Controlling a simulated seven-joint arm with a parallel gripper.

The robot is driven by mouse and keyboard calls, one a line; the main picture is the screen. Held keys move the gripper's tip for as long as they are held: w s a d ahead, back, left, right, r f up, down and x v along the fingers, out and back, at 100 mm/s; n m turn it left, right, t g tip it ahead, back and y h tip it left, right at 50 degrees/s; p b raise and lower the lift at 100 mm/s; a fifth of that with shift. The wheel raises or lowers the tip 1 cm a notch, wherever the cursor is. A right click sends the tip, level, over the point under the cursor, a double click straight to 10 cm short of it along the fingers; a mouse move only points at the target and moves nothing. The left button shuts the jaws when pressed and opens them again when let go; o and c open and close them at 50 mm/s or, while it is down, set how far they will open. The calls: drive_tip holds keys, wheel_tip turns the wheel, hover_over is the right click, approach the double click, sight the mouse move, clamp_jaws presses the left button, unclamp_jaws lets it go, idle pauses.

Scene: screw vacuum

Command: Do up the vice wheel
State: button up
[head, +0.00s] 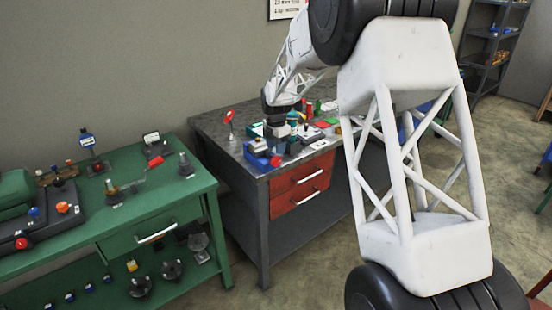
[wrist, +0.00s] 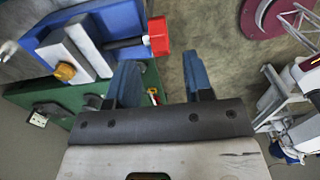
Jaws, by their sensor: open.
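The vice (wrist: 95,28) is at the upper left of the wrist view, with a blue body and pale grey jaws. Its red wheel (wrist: 159,36) sits on the end of a dark screw rod that runs out of the body. In the head view the blue vice (head: 256,147) and its red wheel (head: 276,161) are small, at the front left corner of the grey bench. My gripper (wrist: 161,68) has its two blue fingers apart with nothing between them. The wheel shows just beyond the fingertips, nearer the left finger. In the head view my gripper (head: 278,130) is low over the vice.
The grey bench (head: 236,150) carries several small items close behind and right of the vice, and a red-topped lever (head: 230,117) stands at its left. Red drawers (head: 298,188) are below. A green bench (head: 190,188) with several fixtures stands left. An orange knob (wrist: 65,71) is by the vice jaws.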

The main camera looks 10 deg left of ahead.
sight(276, 158)
drive_tip(key=shift+f, duration=2.7)
clamp_jaws()
